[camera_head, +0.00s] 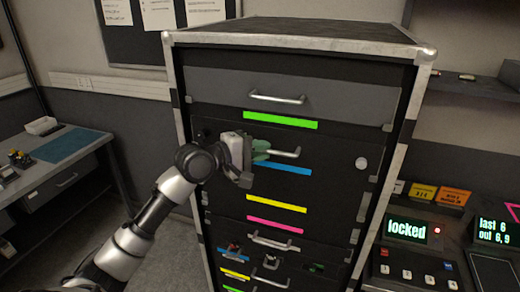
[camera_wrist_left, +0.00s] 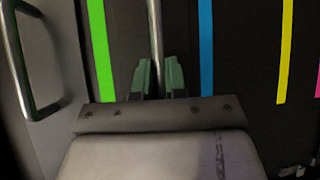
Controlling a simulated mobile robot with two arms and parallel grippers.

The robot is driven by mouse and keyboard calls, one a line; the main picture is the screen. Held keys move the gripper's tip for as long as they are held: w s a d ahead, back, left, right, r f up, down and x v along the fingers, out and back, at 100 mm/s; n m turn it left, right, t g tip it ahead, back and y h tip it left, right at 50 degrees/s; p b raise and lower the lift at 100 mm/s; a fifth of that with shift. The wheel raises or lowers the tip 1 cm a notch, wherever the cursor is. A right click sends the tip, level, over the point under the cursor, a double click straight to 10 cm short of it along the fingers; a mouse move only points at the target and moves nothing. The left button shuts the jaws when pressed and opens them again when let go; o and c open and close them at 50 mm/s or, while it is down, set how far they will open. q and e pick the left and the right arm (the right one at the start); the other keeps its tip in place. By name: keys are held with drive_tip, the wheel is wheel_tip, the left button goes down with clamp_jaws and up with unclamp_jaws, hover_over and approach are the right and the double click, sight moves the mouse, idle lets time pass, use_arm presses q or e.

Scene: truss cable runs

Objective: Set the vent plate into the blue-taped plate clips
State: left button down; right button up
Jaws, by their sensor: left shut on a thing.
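My left gripper (camera_head: 258,150) is shut on a silver bar handle (camera_head: 287,153) at the front of the black rack, between the green tape strip (camera_head: 280,120) and the blue tape strip (camera_head: 283,168). In the left wrist view the gripper (camera_wrist_left: 158,78) has its green fingers on either side of the handle (camera_wrist_left: 155,40). The green strip (camera_wrist_left: 100,50) and blue strip (camera_wrist_left: 206,50) lie either side. I cannot tell the vent plate apart from the dark panels, nor make out any plate clips. My right gripper is not in view.
The rack (camera_head: 180,120) has a grey drawer (camera_head: 290,92) above, and yellow (camera_head: 276,204) and magenta (camera_head: 275,225) strips below. A workbench (camera_head: 60,165) stands at left. A console (camera_head: 425,250) at right has a display (camera_head: 406,229) reading "locked".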

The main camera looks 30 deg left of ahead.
use_arm(q)
drive_tip(key=shift+f, duration=0.1)
idle(0.5)
drive_tip(key=c, duration=1.1)
unclamp_jaws()
drive_tip(key=shift+w, duration=0.15)
drive_tip(key=shift+f, duration=0.15)
drive_tip(key=shift+s+a, duration=0.15)
drive_tip(key=shift+s, duration=0.2)
drive_tip(key=s+a+r+b, duration=0.1)
drive_tip(key=s+a+b, duration=0.1)
drive_tip(key=s, duration=1.4)
drive_tip(key=shift+a+r+b, duration=0.3)
drive_tip(key=shift+r+b, duration=0.05)
drive_tip(key=shift+b, duration=0.1)
